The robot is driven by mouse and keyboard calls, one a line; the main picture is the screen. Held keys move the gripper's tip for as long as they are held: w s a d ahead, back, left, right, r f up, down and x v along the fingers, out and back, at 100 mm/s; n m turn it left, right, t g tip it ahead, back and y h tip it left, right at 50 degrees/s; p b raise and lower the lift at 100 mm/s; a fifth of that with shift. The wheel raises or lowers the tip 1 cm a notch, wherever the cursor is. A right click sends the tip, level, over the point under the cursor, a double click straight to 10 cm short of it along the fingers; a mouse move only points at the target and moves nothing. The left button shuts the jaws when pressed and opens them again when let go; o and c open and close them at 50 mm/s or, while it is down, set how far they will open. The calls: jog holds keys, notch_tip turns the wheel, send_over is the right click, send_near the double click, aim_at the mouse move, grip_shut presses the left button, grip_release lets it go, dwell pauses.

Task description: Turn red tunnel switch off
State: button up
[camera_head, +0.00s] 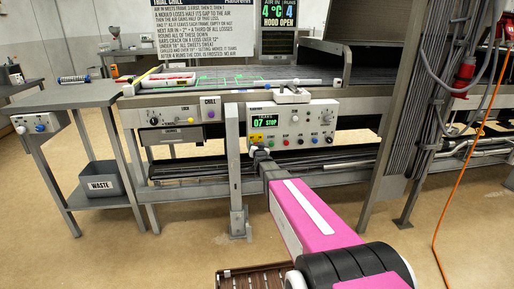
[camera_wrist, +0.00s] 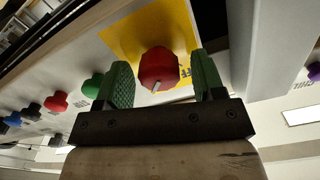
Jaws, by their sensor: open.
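The red switch knob (camera_wrist: 159,68) sits on a yellow plate (camera_wrist: 125,38) in the wrist view, with a pale pointer mark on its face. My gripper (camera_wrist: 161,60) is open, with one green finger on each side of the knob; gaps show between fingers and knob, and I cannot tell any contact. In the head view my gripper (camera_head: 260,152) is at the lower left of the white control box (camera_head: 320,118), just below its yellow plate (camera_head: 257,137). The red knob is hard to make out there. A display (camera_head: 268,123) reads "07 STOP".
A green knob (camera_wrist: 92,85) is close beside my left finger in the wrist view. Another red knob (camera_wrist: 56,102) and several darker knobs follow it. In the head view a grey post (camera_head: 233,165) stands just left of my gripper; a steel upright (camera_head: 395,110) stands right.

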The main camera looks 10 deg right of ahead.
jog(key=c, duration=0.9)
jog(key=shift+c, duration=0.2)
jog(key=shift+n, duration=0.3)
jog(key=n, duration=0.3)
jog(key=shift+a+n, duration=0.1)
jog(key=shift+n, duration=0.2)
jog(key=n, duration=0.4)
jog(key=shift+a+n, duration=0.1)
jog(key=shift+n, duration=0.2)
jog(key=n, duration=0.4)
jog(key=shift+f+n, duration=0.1)
jog(key=shift+n, duration=0.2)
jog(key=shift+a+f+n, duration=0.1)
jog(key=shift+n, duration=2.1)
